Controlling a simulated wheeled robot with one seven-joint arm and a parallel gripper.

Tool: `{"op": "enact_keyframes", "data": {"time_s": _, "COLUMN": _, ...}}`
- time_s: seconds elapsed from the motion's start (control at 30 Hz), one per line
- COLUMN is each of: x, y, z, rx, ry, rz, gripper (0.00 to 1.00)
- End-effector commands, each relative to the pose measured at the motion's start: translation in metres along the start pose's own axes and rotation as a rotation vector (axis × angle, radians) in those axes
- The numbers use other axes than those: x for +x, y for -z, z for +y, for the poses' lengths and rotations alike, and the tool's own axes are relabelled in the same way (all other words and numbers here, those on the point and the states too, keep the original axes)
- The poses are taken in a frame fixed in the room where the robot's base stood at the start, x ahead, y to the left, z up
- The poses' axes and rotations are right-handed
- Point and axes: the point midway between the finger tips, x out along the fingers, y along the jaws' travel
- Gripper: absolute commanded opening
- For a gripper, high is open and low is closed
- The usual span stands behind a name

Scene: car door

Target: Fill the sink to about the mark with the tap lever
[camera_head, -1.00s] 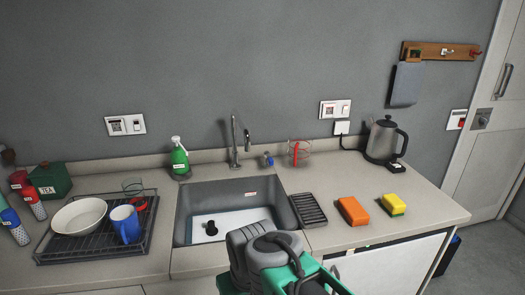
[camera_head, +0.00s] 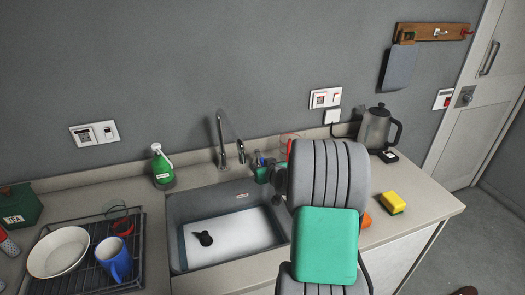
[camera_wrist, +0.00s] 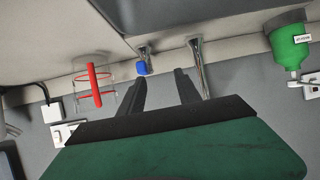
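The grey sink (camera_head: 175,215) has a pale floor or liquid surface with a black plug-like piece (camera_head: 203,238); I cannot tell the water level. A small red-and-white mark (camera_head: 242,196) is on its back wall. The chrome tap (camera_head: 221,140) stands behind the sink; no stream shows. It also shows in the wrist view (camera_wrist: 203,70). The short lever with a blue end (camera_wrist: 142,68) shows in the wrist view just beyond the left fingertip. My gripper (camera_wrist: 160,78) is open, its dark fingers apart with nothing between them. In the head view my gripper (camera_head: 268,172) is beside the lever, partly hidden by my arm.
A clear jug with red parts (camera_wrist: 95,85) stands near the lever. A green soap bottle (camera_head: 162,166) is left of the tap. A dish rack (camera_head: 140,255) with bowl and blue mug is at left. A kettle (camera_head: 376,128) and yellow sponge (camera_head: 392,203) are at right.

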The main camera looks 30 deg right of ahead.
Motion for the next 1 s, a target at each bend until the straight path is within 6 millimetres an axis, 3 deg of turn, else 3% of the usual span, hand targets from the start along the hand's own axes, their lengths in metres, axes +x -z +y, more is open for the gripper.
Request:
{"op": "enact_keyframes", "data": {"time_s": 0.03, "x": 0.003, "y": 0.001, "z": 0.019, "rx": 0.014, "ry": -0.025, "rz": 0.029, "gripper": 0.4}}
{"op": "enact_keyframes", "data": {"time_s": 0.13, "x": 0.009, "y": 0.003, "z": 0.034, "rx": 0.021, "ry": -0.047, "rz": 0.066, "gripper": 0.4}}
{"op": "enact_keyframes", "data": {"time_s": 0.6, "x": 0.078, "y": 0.008, "z": 0.036, "rx": 0.02, "ry": -0.046, "rz": 0.067, "gripper": 0.4}}
{"op": "enact_keyframes", "data": {"time_s": 0.9, "x": 0.084, "y": 0.007, "z": 0.036, "rx": 0.02, "ry": -0.046, "rz": 0.067, "gripper": 0.4}}
{"op": "enact_keyframes", "data": {"time_s": 1.0, "x": 0.084, "y": 0.007, "z": 0.036, "rx": 0.02, "ry": -0.046, "rz": 0.067, "gripper": 0.33}}
